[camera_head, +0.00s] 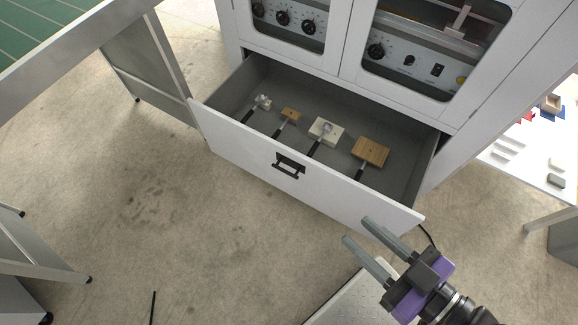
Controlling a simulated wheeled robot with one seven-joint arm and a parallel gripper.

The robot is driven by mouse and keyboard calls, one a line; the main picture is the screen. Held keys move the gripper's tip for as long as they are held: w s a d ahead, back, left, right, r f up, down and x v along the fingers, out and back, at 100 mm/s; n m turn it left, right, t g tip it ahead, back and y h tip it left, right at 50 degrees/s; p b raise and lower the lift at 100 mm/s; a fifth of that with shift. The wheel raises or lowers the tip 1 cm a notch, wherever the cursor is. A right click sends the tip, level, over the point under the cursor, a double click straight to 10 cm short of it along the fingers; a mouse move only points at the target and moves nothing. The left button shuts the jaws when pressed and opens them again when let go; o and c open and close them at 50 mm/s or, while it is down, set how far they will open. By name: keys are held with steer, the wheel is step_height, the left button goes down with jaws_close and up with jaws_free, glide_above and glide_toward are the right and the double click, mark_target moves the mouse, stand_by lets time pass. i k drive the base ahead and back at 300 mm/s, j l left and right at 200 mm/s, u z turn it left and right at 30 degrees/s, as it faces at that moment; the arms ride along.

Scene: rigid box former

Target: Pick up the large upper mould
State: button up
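An open drawer (248,154) holds several handled pieces in a row. From the left there is a small silvery piece (263,101), a small wooden block (290,114), a larger pale block with a silvery top (326,131) and a larger wooden block (370,151). Each has a dark handle pointing toward the drawer front. The frame does not label which one is the large upper mould; the two larger blocks are on the right. My gripper (358,230) is open and empty, outside the drawer, in front of its right end.
The white cabinet (335,52) with control panels stands above the drawer. The drawer front has a black handle (290,165). A metal table (150,75) stands at left. A white table (535,160) with small coloured parts is at right. The floor before the drawer is mostly clear.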

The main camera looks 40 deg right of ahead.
mark_target(324, 132)
steer(key=k+l, duration=0.1)
steer(key=l, duration=0.35)
steer(key=k+l+z, duration=0.1)
steer(key=l, duration=0.35)
steer(key=k+l, duration=0.1)
steer(key=l, duration=0.35)
steer(key=z, duration=2.75)
steer(key=u, duration=2.65)
